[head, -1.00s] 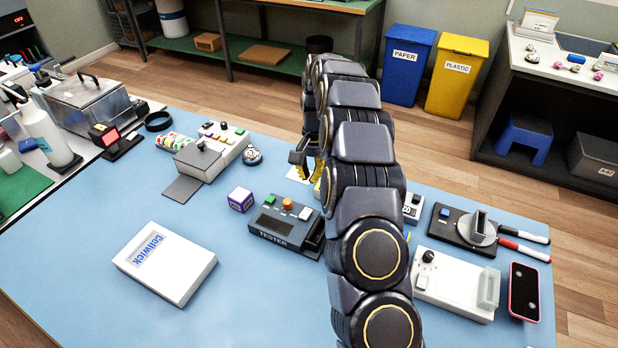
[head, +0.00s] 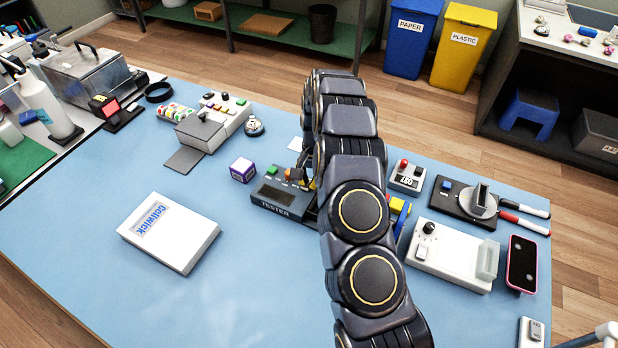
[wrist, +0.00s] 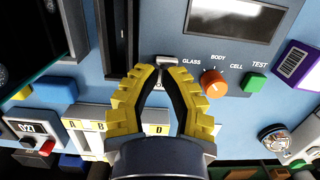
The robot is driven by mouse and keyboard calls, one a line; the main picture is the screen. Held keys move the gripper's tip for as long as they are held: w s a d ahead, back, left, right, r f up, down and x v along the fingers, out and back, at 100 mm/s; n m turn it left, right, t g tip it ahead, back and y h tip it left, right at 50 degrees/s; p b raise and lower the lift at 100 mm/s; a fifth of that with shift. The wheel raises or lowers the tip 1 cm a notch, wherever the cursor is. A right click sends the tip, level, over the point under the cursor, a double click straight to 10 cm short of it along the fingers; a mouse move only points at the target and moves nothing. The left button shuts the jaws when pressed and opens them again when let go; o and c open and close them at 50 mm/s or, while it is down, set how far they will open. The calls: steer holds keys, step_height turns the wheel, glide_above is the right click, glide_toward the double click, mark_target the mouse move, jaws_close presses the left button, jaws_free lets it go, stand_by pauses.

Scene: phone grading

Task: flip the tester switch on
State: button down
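The tester (head: 275,209) is a dark grey box on the blue mat, partly hidden behind my arm in the head view. In the wrist view its panel (wrist: 206,52) fills the upper middle, with a dark blank screen (wrist: 236,14), an orange knob (wrist: 213,83) and a green TEST button (wrist: 256,82). A small silver switch lever (wrist: 167,59) sits left of the knob, with a round mark below it. My gripper (wrist: 161,73) has its yellow fingertips just below the lever, with a narrow gap between them and nothing held. I cannot tell whether a fingertip touches the lever.
A purple-and-white box (head: 242,169) stands close left of the tester. A white Cellwick box (head: 170,233) lies front left. A red-buttoned device (head: 407,176) and a white device (head: 452,256) are to the right. The front middle mat is clear.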

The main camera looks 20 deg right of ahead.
steer(key=shift+f, duration=0.1)
steer(key=shift+s+a+f+t+h, duration=0.1)
steer(key=shift+s+f+t+h, duration=0.15)
steer(key=shift+f+t+h, duration=0.15)
steer(key=shift+s+a+f, duration=0.1)
steer(key=shift+a+f, duration=0.05)
steer(key=shift+f, duration=0.05)
stand_by(0.4)
steer(key=shift+w+d+r, duration=0.2)
steer(key=shift+w+d, duration=0.45)
steer(key=shift+d, duration=0.05)
step_height(320, 180, up, 15)
steer(key=m, duration=1.8)
steer(key=shift+g+y, duration=0.4)
steer(key=f, duration=0.4)
steer(key=s+a+f, duration=0.1)
steer(key=f, duration=0.9)
steer(key=shift+s+a, duration=0.15)
steer(key=shift+a, duration=0.25)
